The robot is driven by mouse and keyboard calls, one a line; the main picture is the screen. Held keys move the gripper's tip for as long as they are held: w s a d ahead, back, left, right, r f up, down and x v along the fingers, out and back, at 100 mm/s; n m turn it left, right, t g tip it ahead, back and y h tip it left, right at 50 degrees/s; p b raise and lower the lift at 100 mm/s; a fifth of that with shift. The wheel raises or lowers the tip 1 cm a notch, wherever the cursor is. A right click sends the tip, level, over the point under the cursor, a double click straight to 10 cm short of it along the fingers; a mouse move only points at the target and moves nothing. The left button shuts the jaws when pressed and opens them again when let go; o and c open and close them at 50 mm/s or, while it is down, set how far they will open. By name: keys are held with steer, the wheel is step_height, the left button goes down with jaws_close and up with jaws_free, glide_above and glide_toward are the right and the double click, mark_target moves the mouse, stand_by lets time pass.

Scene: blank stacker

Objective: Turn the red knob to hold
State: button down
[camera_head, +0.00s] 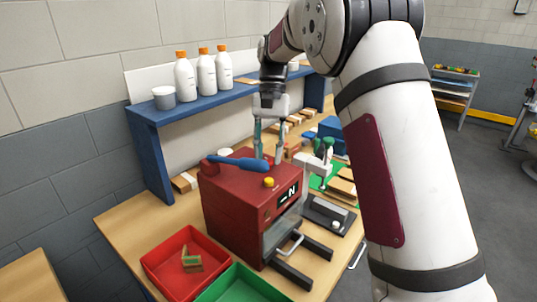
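A dark red machine (238,213) stands on the wooden table, with a blue lever (240,163) and a yellow button (268,182) on its top. A black display (289,191) on its front edge seems to read "-N". Whether the fingertips touch anything is unclear.
A red bin (157,262) holding a small piece and a green bin (226,292) sit in front of the machine. A blue shelf (150,113) with white bottles (206,75) stands behind it. Small parts and a green mat lie to the right. My arm hides much of the right side.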

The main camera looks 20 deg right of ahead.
steer(key=shift+a+n+h, duration=0.1)
steer(key=shift+n+h, duration=0.4)
steer(key=shift+n, duration=1)
steer(key=c, duration=1.2)
jaws_free()
steer(key=shift+c, duration=0.2)
steer(key=shift+w+r, duration=0.1)
steer(key=v, duration=0.7)
steer(key=shift+w+g, duration=0.2)
steer(key=shift+g, duration=0.1)
